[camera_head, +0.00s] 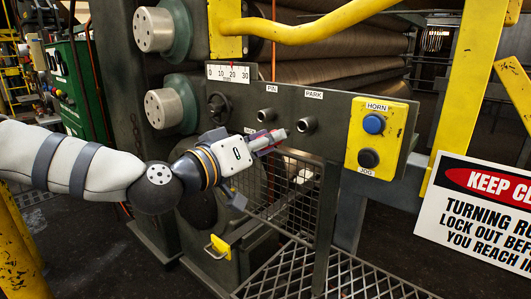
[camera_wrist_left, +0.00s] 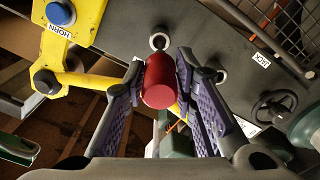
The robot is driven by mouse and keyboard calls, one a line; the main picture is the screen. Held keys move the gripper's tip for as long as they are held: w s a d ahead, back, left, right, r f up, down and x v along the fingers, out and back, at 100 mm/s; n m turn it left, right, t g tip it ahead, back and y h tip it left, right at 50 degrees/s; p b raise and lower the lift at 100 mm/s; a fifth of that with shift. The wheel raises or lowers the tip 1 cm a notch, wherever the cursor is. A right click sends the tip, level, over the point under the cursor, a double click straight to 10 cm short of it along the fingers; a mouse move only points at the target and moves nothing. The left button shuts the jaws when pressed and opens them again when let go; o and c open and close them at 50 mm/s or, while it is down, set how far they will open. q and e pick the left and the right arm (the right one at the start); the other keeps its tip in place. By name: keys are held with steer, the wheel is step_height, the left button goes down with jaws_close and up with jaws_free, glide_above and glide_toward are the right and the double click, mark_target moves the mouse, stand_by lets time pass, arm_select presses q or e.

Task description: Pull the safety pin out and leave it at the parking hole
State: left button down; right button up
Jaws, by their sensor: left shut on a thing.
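The safety pin has a red handle (camera_wrist_left: 160,82), held between the two purple-padded fingers of my left gripper (camera_head: 266,141). In the head view its pale shank (camera_head: 281,134) points right toward the parking hole (camera_head: 307,124), under the PARK label. The shank's tip looks a little short of the hole's collar there. The pin hole (camera_head: 267,114), under the PIN label, is empty. My right gripper is out of view.
A yellow box with a blue HORN button (camera_head: 374,123) and a black JOG button (camera_head: 368,158) sits right of the parking hole. A handwheel (camera_head: 219,107) is to the left. A mesh guard (camera_head: 290,190) hangs below the panel. Yellow rails surround the panel.

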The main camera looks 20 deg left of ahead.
arm_select(q)
steer(key=shift+s+r, duration=0.1)
steer(key=shift+r, duration=0.05)
steer(key=x, duration=0.2)
steer(key=shift+w+d+f, duration=0.1)
steer(key=shift+w+f, duration=0.2)
steer(key=shift+w+d+r+b, duration=0.1)
steer(key=shift+w+b, duration=0.1)
steer(key=shift+w, duration=0.15)
steer(key=shift+w+d+b, duration=0.1)
steer(key=shift+w+b, duration=0.05)
steer(key=shift+w, duration=0.15)
steer(key=c, duration=2.3)
jaws_free()
jaws_close()
steer(key=shift+r, duration=0.15)
steer(key=shift+w+d, duration=0.1)
steer(key=shift+w, duration=0.2)
